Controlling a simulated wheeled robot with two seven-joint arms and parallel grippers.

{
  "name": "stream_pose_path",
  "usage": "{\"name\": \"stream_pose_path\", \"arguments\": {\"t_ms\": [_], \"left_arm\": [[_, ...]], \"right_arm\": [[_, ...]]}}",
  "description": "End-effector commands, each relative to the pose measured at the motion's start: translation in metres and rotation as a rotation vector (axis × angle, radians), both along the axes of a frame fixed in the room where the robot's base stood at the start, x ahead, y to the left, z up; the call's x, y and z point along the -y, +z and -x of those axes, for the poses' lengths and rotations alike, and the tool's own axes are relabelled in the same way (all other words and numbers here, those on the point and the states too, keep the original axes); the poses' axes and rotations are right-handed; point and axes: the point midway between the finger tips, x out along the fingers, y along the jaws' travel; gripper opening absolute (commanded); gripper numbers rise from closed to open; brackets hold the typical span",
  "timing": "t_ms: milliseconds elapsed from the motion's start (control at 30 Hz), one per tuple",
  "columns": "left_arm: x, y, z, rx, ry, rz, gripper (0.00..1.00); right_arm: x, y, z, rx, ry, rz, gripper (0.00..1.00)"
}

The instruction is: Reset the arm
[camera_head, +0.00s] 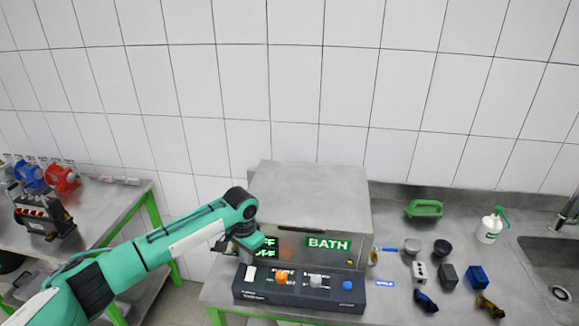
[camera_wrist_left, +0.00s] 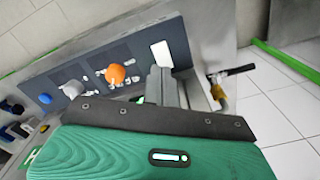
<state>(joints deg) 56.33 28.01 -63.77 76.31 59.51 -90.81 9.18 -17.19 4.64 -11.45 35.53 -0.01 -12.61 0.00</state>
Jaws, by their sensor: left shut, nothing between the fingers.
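My left arm reaches in from the left in the head view. Its gripper (camera_head: 245,256) is shut and empty at the left end of the dark control panel (camera_head: 258,296). In the left wrist view the shut fingers (camera_wrist_left: 163,82) appear close to the white switch (camera_wrist_left: 161,54) of the panel. I cannot tell whether they touch it. The panel also carries an orange knob (camera_head: 281,277), a grey knob (camera_head: 316,281) and a blue button (camera_head: 347,285). My right gripper is not in view.
The steel bath box (camera_head: 315,195) with a green BATH label stands behind the panel. Right of it lie several small parts, a green container (camera_head: 424,208), a white spray bottle (camera_head: 490,227) and a sink (camera_head: 548,262). A side table at left holds pumps (camera_head: 62,179).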

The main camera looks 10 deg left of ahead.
Motion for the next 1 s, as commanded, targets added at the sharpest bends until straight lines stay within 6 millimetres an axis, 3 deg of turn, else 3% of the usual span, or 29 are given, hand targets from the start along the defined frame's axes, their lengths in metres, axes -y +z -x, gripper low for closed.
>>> {"name": "stream_pose_path", "arguments": {"t_ms": [167, 400, 600, 800, 1000], "left_arm": [[0.017, -0.016, 0.018, -0.003, -0.034, 0.022, 0.00], [0.072, -0.053, 0.081, 0.018, -0.124, 0.115, 0.00], [0.104, -0.069, 0.134, 0.059, -0.150, 0.201, 0.00], [0.117, -0.073, 0.182, 0.113, -0.122, 0.271, 0.00], [0.110, -0.073, 0.226, 0.167, -0.044, 0.311, 0.00]], "right_arm": [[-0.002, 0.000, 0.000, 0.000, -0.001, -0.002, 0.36], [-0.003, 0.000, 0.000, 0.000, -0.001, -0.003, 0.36], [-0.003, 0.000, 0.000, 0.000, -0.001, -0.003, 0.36], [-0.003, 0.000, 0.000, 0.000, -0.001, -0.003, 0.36], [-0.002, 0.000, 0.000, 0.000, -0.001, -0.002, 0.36]]}}
